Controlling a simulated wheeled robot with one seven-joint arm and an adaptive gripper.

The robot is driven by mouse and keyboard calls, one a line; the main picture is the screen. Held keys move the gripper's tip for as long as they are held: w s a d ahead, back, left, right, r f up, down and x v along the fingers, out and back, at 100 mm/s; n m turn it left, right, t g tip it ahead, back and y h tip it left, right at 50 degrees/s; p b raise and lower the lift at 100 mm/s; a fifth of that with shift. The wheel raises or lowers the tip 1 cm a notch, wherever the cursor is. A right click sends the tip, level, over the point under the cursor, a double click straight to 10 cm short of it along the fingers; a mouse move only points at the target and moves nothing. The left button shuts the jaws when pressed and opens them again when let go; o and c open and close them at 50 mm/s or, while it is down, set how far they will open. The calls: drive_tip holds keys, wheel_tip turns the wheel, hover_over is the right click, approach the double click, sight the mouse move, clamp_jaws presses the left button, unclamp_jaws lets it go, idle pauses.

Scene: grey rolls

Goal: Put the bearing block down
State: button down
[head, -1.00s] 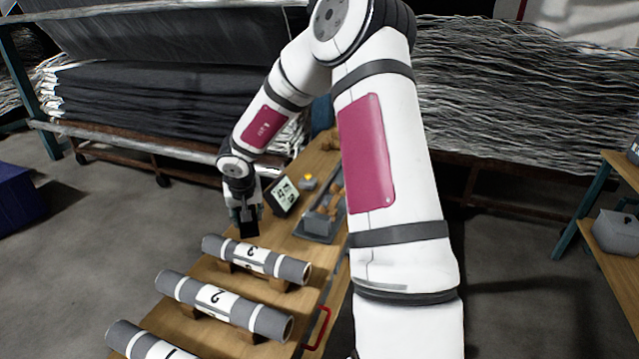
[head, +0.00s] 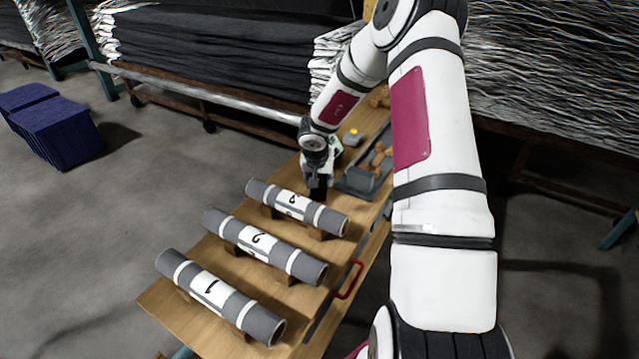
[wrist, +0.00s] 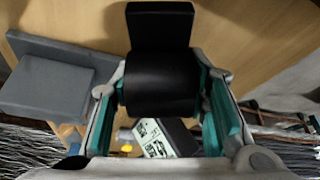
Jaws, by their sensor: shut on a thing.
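The bearing block (wrist: 160,80) is black, with a rounded body and a flat rectangular part, in the wrist view. My gripper (wrist: 163,95) is shut on it, with a teal-lined finger on each side. The block (head: 317,193) shows there as a small dark shape under the fingers, partly hidden by that roll. I cannot tell whether it touches the table.
The rolls marked 2 (head: 217,220) and 1 (head: 240,308) lie on wooden cradles nearer the front. A grey tray (head: 352,187) with brown pieces stands right of my gripper. A red handle (head: 350,280) sticks out at the table's right edge.

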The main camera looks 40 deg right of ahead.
drive_tip(key=shift+f, duration=0.65)
drive_tip(key=shift+f, duration=0.1)
drive_tip(key=c, duration=0.9)
unclamp_jaws()
drive_tip(key=shift+c, duration=0.2)
